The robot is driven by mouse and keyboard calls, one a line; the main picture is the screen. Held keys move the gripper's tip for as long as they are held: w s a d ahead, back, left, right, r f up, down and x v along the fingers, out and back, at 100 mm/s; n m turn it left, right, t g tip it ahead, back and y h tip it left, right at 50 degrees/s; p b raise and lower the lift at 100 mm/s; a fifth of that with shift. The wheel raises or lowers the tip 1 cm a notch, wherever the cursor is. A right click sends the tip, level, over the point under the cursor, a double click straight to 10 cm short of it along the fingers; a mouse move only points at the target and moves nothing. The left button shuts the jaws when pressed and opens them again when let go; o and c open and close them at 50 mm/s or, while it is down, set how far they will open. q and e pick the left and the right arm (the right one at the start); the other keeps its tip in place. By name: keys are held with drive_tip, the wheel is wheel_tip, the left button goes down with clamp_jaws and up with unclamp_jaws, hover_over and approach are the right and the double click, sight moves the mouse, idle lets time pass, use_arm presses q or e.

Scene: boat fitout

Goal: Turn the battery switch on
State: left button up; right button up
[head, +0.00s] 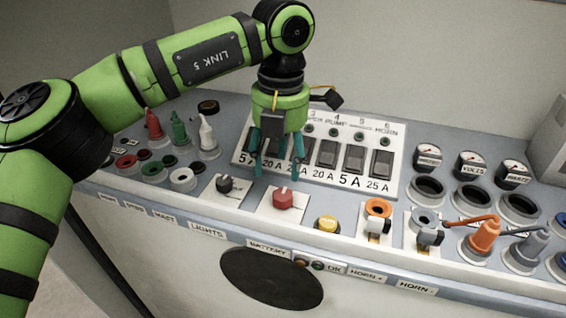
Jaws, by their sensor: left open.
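The battery switch is a red knob (283,198) on a white plate on the sloping console, above the label reading BATTERY (268,248). My left gripper (277,172) points down with its teal fingers apart and empty. In the picture it is just above the red knob, in front of the fuse panel, and does not appear to touch the knob. My right gripper is not in view.
A black knob (225,184) sits left of the red one, and a yellow button (327,224) sits to its right. The fuse panel (398,150) with black switches is behind. Coloured plugs, sockets, gauges (428,157) and an orange plug (484,236) crowd the console.

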sight(282, 196)
use_arm(q)
drive_tip(key=shift+w+d+f, duration=0.1)
drive_tip(key=shift+w+d, duration=0.05)
drive_tip(key=shift+d, duration=0.15)
drive_tip(key=shift+s, duration=0.45)
drive_tip(key=shift+s+f+p, duration=0.8)
drive_tip(key=shift+s+p, duration=0.05)
drive_tip(key=shift+s, duration=0.2)
wheel_tip(282, 196, down, 3)
drive_tip(key=shift+w+r+p, duration=0.15)
drive_tip(key=shift+p, duration=0.35)
drive_tip(key=shift+w+a+f, duration=0.1)
drive_tip(key=shift+w+f, duration=0.3)
drive_tip(key=shift+f, duration=0.4)
drive_tip(key=shift+s, duration=0.15)
drive_tip(key=c, duration=0.5)
drive_tip(key=shift+f, duration=0.15)
drive_tip(key=c, duration=0.6)
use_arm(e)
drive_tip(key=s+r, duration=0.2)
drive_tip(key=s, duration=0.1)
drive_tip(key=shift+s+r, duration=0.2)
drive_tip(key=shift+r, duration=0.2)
